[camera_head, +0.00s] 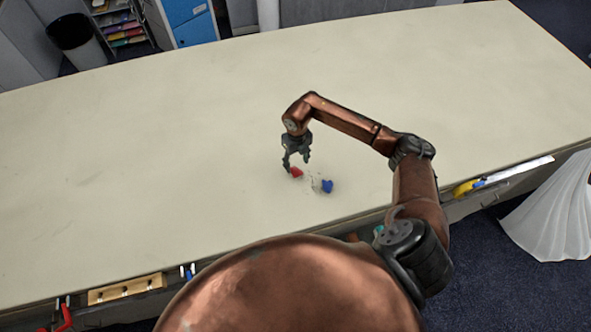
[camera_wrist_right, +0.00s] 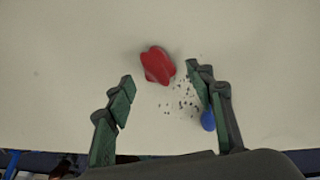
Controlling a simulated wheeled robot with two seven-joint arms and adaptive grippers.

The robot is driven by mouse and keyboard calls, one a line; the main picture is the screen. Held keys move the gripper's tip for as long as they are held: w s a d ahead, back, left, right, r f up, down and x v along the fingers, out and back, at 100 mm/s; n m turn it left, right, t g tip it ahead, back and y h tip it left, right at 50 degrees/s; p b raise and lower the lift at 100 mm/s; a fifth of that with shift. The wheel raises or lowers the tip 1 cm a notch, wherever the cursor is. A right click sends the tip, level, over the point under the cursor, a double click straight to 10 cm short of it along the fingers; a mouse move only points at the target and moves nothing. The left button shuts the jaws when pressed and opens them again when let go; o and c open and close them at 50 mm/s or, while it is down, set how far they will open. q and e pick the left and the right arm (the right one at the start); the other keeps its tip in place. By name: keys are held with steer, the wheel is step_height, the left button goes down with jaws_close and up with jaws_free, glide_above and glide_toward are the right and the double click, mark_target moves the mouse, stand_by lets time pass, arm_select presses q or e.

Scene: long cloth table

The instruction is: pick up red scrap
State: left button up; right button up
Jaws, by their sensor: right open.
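The red scrap (camera_head: 297,173) is a small crumpled piece lying on the pale table. In the right wrist view the red scrap (camera_wrist_right: 157,65) lies just beyond the fingertips, between the lines of the two fingers. My right gripper (camera_head: 296,166) is open and empty, pointing down above the table close to the red scrap. In the wrist view the right gripper (camera_wrist_right: 160,76) shows its green-padded fingers spread apart. My left gripper is in neither view.
A blue scrap (camera_head: 327,186) lies right of the red one, and it shows beside the right finger in the wrist view (camera_wrist_right: 208,121). Dark crumbs (camera_wrist_right: 180,103) lie between the scraps. The long table (camera_head: 150,140) is otherwise clear on top. Its near edge holds a tool rail.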

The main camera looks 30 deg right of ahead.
mark_target(296, 170)
steer(key=f, duration=0.1)
steer(key=f+p, duration=0.1)
steer(key=f, duration=0.1)
steer(key=shift+a+f, duration=0.2)
steer(key=shift+f, duration=0.3)
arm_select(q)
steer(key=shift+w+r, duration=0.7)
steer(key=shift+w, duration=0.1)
arm_select(e)
steer(key=shift+c, duration=0.5)
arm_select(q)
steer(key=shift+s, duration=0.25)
arm_select(e)
steer(key=c, duration=0.8)
